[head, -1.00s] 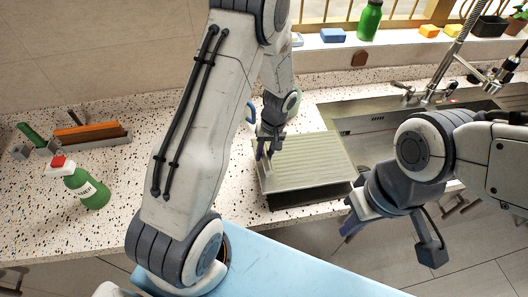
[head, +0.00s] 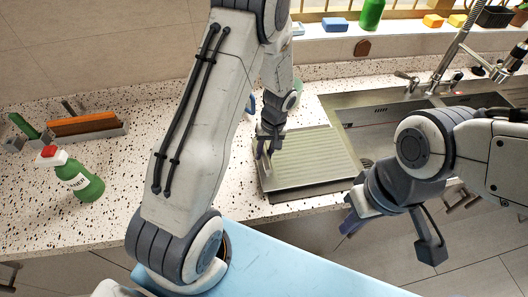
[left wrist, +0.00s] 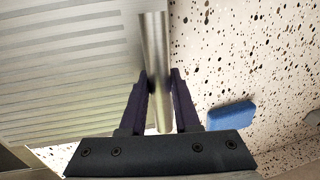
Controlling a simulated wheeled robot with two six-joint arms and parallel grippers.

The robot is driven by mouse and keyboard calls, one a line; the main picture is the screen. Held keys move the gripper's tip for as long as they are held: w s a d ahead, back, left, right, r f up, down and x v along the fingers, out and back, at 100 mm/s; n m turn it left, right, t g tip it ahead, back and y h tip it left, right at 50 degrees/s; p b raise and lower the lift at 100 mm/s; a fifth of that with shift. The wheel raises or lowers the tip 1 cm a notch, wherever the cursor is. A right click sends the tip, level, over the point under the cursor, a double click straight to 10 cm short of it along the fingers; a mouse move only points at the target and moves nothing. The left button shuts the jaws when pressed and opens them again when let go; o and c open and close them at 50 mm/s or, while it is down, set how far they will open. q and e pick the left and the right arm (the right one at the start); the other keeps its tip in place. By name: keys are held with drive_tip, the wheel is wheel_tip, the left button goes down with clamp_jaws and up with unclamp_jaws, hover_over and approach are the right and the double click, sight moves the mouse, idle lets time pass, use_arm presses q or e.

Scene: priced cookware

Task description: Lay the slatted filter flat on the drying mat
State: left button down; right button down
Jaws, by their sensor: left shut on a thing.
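The slatted filter (head: 312,158) is a pale metal panel with parallel ridges, near the counter's front edge left of the sink. It looks about level in the head view. My left gripper (head: 265,150) is shut on the steel bar handle at its left side. The handle (left wrist: 154,70) is between the fingers (left wrist: 158,88) in the left wrist view, with the slats (left wrist: 65,75) to its left. A thin grey strip shows under the filter's front edge; I cannot tell whether it is the drying mat. My right gripper (head: 392,232) is empty, its fingers apart, in front of the counter.
The sink (head: 375,125) lies right of the filter. A blue item (left wrist: 232,116) lies on the counter near my left gripper. A green spray bottle (head: 82,183) and a rack with an orange-brown board (head: 85,124) stand at the left. Speckled counter is clear between.

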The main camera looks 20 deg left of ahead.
use_arm(q)
drive_tip(key=c, duration=0.6)
unclamp_jaws()
drive_tip(key=shift+o, duration=0.2)
wheel_tip(320, 180, up, 10)
drive_tip(key=d+b, duration=0.1)
drive_tip(key=b, duration=0.1)
drive_tip(key=shift+w+d+r, duration=0.2)
drive_tip(key=shift+w+d, duration=0.1)
drive_tip(key=shift+w, duration=0.15)
drive_tip(key=s+d+r+m+t+h+b, duration=0.1)
drive_tip(key=s+d+r+m, duration=0.45)
drive_tip(key=s+d, duration=0.4)
drive_tip(key=s+d+r+m, duration=0.1)
drive_tip(key=s+d+m, duration=0.1)
drive_tip(key=s+m, duration=0.2)
drive_tip(key=s+d+m+h+b, duration=0.1)
drive_tip(key=s+d+m, duration=0.2)
drive_tip(key=s, duration=0.7)
drive_tip(key=shift+s+r+m+h, duration=0.2)
drive_tip(key=shift+r+m+h, duration=0.15)
drive_tip(key=shift+m, duration=0.4)
